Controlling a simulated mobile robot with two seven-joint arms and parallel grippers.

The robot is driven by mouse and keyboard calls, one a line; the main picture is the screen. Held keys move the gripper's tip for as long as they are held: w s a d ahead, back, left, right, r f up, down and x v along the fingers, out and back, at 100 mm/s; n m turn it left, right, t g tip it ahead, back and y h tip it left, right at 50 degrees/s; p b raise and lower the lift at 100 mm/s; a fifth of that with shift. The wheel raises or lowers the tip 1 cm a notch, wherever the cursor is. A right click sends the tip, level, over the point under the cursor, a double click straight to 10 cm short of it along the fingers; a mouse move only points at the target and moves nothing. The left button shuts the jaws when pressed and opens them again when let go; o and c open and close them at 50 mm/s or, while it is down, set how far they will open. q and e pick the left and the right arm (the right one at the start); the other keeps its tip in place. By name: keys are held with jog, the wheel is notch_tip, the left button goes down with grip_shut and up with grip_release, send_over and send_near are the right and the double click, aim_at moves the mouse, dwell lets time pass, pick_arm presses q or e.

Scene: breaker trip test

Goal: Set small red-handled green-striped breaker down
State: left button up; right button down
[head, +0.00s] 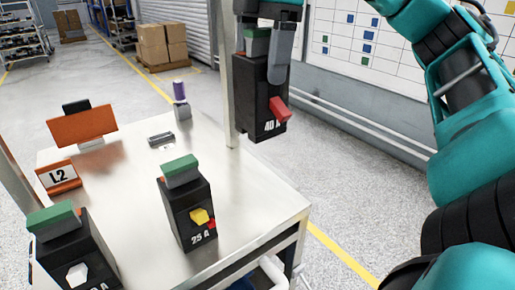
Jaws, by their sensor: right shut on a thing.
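My right gripper (260,55) is at the top middle, its fingers closed around the top of the red-handled breaker (252,100). This breaker is black with a green stripe on top, a red handle and the label 40 A, partly covered by the fingers. It hangs upright in the air by the far right part of the metal table (245,195), apart from the tabletop as far as I can tell. My left gripper is not in view.
A green-topped 25 A breaker with a yellow handle (188,212) stands near the table's front right. Another green-topped breaker with a white handle (72,250) is at front left. An L2 sign (59,178), orange plate (82,126) and purple-topped item (181,100) stand behind. A post (222,70) rises beside the held breaker.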

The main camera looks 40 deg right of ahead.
aim_at(261, 128)
notch_tip(261, 128, down, 4)
jog(key=shift+f, duration=1.95)
notch_tip(261, 128, down, 4)
jog(key=shift+f+b, duration=0.1)
jog(key=shift+b, duration=1.1)
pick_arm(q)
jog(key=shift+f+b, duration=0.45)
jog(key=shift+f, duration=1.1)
pick_arm(e)
jog(key=shift+f, duration=2.05)
jog(key=shift+c, duration=0.4)
grip_release()
jog(key=shift+f, duration=0.15)
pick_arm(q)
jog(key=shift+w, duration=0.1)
